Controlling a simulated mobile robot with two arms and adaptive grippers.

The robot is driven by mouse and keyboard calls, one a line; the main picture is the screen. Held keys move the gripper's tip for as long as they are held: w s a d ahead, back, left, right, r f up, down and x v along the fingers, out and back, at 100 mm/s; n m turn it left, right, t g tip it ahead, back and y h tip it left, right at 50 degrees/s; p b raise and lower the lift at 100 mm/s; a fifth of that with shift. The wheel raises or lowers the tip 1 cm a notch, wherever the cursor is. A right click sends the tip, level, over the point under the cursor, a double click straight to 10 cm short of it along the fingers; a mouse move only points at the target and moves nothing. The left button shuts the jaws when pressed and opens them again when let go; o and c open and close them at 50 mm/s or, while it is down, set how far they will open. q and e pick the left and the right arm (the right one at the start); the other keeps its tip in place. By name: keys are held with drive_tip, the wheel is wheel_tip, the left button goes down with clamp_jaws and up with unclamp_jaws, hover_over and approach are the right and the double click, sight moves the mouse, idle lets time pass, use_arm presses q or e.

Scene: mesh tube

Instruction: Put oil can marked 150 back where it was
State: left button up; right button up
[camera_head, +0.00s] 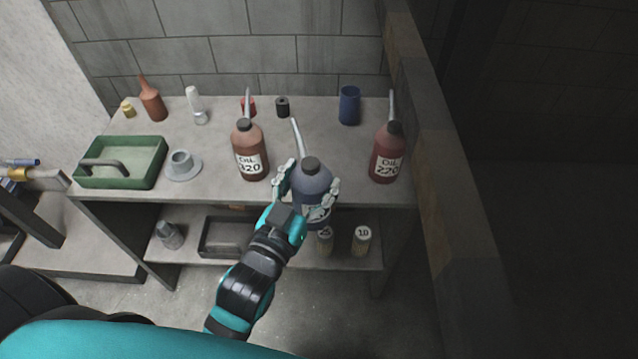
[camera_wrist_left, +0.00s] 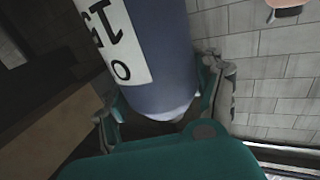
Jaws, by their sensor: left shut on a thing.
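The blue-purple oil can (camera_head: 314,178) has a dark cap and a pale spout, and stands about upright at the front edge of the bench. My left gripper (camera_head: 307,188) is shut around its body from the front. In the left wrist view the can (camera_wrist_left: 165,60) sits between the fingers, with a white label partly showing a "1" and an "O"; the full number is cut off. I cannot tell whether its base touches the bench. My right gripper is out of view.
The brown can marked 320 (camera_head: 249,143) stands close left of the held can, and the red-brown can marked 220 (camera_head: 387,157) to the right. A blue cup (camera_head: 349,105) stands behind. A green tray (camera_head: 148,178) and grey saucer (camera_head: 195,164) are left. A wall bounds the right.

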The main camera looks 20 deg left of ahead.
use_arm(q)
drive_tip(key=shift+w+f, duration=0.1)
drive_tip(key=shift+w, duration=0.25)
drive_tip(key=w+a+f, duration=0.1)
drive_tip(key=w+f, duration=0.1)
drive_tip(key=w, duration=0.5)
drive_tip(key=w+a+f, duration=0.2)
drive_tip(key=w+f, duration=0.1)
drive_tip(key=w, duration=0.5)
drive_tip(key=shift+a, duration=0.25)
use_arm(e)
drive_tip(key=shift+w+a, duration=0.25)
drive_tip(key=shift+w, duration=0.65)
use_arm(q)
drive_tip(key=shift+w, duration=0.1)
drive_tip(key=o, duration=1.3)
drive_tip(key=shift+f, duration=0.2)
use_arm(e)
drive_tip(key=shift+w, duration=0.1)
use_arm(q)
drive_tip(key=shift+o, duration=0.2)
drive_tip(key=s+a, duration=0.1)
drive_tip(key=s, duration=1.1)
drive_tip(key=shift+a+r, duration=0.15)
drive_tip(key=shift+r, duration=0.05)
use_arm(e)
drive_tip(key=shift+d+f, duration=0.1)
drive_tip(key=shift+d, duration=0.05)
